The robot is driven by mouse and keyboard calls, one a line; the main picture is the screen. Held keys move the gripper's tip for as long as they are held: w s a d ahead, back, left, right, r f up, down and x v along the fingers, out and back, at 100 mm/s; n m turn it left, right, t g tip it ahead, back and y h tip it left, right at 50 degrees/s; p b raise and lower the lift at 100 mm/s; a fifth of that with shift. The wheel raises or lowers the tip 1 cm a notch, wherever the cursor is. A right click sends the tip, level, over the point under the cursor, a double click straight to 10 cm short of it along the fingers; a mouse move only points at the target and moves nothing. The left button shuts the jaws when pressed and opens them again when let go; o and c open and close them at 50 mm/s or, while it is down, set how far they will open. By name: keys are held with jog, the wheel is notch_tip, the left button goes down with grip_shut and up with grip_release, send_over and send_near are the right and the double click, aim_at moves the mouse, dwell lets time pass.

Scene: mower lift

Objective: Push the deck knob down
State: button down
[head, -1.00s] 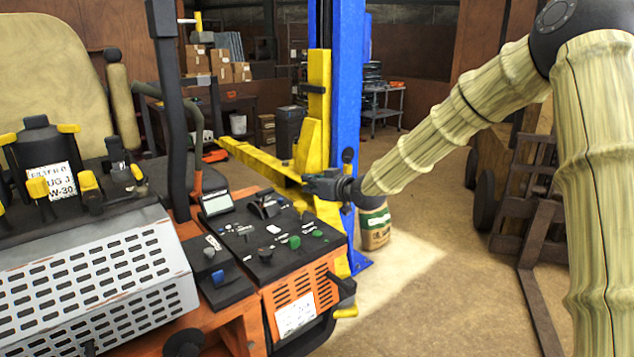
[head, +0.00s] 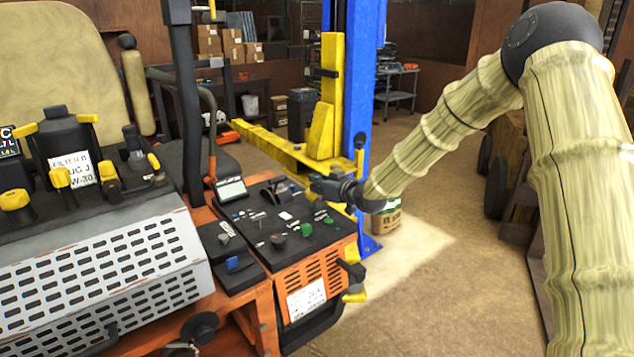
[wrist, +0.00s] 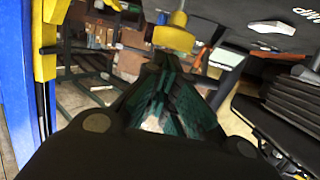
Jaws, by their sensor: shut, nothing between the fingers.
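The console (head: 262,253) of the orange mower carries several small knobs: a grey knob (head: 278,241), a green knob (head: 306,229) and a white knob (head: 285,215). Their labels are too small to read, so I cannot tell which is the deck knob. My gripper (head: 318,185) is shut and empty, above the console's far right edge and apart from these knobs. In the wrist view the dark closed fingers (wrist: 172,75) point toward a yellow, rounded part (wrist: 173,34); I cannot tell whether they touch.
A blue lift post (head: 366,70) with a yellow carriage (head: 331,80) stands behind the gripper. A dark upright bar (head: 184,100) rises left of the console. Open floor (head: 430,240) lies right of the mower.

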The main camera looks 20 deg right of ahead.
jog(key=shift+f+b, duration=1.25)
jog(key=shift+f, duration=0.25)
jog(key=shift+r, duration=0.1)
notch_tip(320, 180, up, 4)
jog(key=shift+r+p, duration=0.15)
jog(key=shift+p, duration=0.95)
jog(key=b+v, duration=0.4)
jog(key=v, duration=0.6)
jog(key=shift+d, duration=0.1)
